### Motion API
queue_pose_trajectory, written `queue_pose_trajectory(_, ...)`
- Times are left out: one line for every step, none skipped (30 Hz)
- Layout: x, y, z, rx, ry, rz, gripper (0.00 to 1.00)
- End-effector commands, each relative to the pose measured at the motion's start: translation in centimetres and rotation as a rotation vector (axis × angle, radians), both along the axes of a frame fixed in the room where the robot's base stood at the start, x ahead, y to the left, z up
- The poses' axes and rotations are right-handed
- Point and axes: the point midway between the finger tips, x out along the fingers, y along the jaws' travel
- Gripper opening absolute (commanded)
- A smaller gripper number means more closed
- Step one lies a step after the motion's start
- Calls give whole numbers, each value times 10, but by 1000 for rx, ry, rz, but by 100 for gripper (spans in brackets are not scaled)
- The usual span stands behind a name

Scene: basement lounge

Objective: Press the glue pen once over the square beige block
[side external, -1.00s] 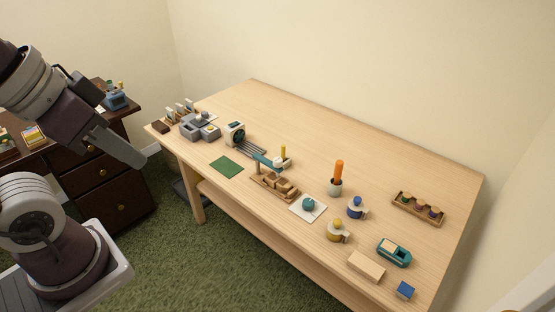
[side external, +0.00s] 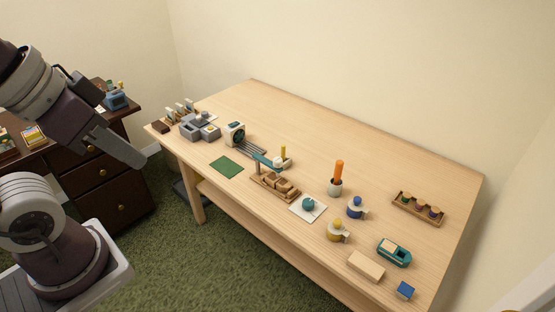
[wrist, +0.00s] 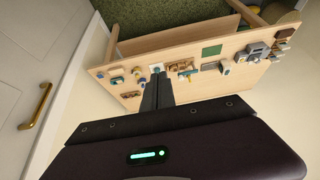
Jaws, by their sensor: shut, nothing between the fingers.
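My gripper (side external: 140,162) is shut and empty, off to the left of the table, above the floor. Its dark fingers also show together in the wrist view (wrist: 157,92). An upright orange pen-like stick (side external: 339,169) stands in a small pale cup (side external: 335,188); I cannot tell whether this is the glue pen. A yellow upright stick (side external: 283,153) on a white round base is another pen-like thing. A wooden tray (side external: 262,186) holds several beige blocks (side external: 280,186); which is square is too small to tell. A larger beige block (side external: 366,265) lies near the front edge.
The light wood table (side external: 330,120) is bare along its back.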

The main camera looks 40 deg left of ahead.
Motion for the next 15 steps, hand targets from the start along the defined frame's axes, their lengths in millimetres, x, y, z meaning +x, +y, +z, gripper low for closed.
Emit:
queue_pose_trajectory(0,0,0,0,0,0,0)
queue_pose_trajectory(0,0,0,0,0,0,0)
queue_pose_trajectory(0,0,0,0,0,0,0)
queue_pose_trajectory(0,0,0,0,0,0,0)
queue_pose_trajectory(0,0,0,0,0,0,0)
queue_pose_trajectory(0,0,0,0,0,0,0)
queue_pose_trajectory(0,0,0,0,0,0,0)
queue_pose_trajectory(0,0,0,0,0,0,0)
queue_pose_trajectory(0,0,0,0,0,0,0)
queue_pose_trajectory(0,0,0,0,0,0,0)
queue_pose_trajectory(0,0,0,0,0,0,0)
queue_pose_trajectory(0,0,0,0,0,0,0)
queue_pose_trajectory(1,0,0,1,0,0,0)
queue_pose_trajectory(3,0,1,3,-1,-3,0)
queue_pose_trajectory(9,1,2,8,-4,-7,0)
